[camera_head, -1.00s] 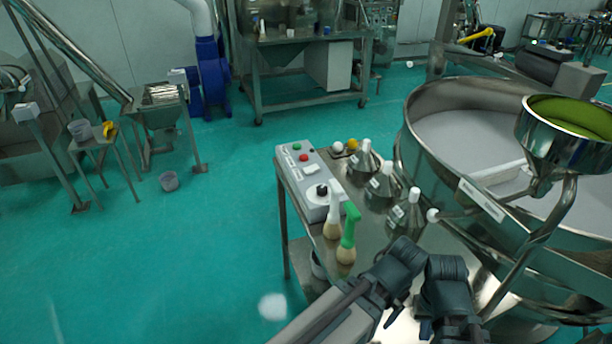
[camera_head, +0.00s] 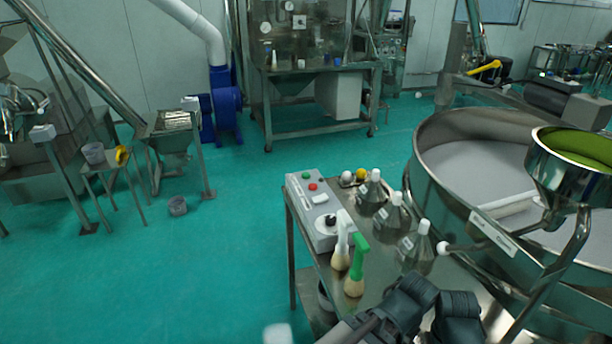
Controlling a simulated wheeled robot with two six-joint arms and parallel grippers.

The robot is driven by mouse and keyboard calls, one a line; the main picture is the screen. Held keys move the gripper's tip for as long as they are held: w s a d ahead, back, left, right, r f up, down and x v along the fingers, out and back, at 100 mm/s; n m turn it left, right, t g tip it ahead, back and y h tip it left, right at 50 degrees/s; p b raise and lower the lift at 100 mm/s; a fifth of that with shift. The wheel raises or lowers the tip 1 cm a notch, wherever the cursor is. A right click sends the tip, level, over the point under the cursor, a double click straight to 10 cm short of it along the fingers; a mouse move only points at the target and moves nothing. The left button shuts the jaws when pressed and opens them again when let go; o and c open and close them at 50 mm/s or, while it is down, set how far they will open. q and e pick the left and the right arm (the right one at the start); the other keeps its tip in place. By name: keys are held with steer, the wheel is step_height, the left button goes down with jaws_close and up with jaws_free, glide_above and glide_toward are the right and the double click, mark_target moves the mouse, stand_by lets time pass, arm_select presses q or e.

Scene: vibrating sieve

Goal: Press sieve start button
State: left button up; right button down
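The grey control box (camera_head: 313,207) stands on the left side of the steel table. On its top are a green button (camera_head: 306,175), a red button (camera_head: 313,187), a white switch (camera_head: 320,199) and a round dial with a black knob (camera_head: 331,218). The labels are too small to read. Dark jointed parts of my own arm show at the bottom, right of centre, in front of the table. Nothing of mine touches the box. No gripper fingertips can be made out in the picture.
A white-handled brush (camera_head: 342,240) and a green-handled brush (camera_head: 357,265) stand beside the box's near end. The large round sieve (camera_head: 439,189) stands at the right.

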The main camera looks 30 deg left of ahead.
arm_select(q)
jaws_close()
stand_by(1.5)
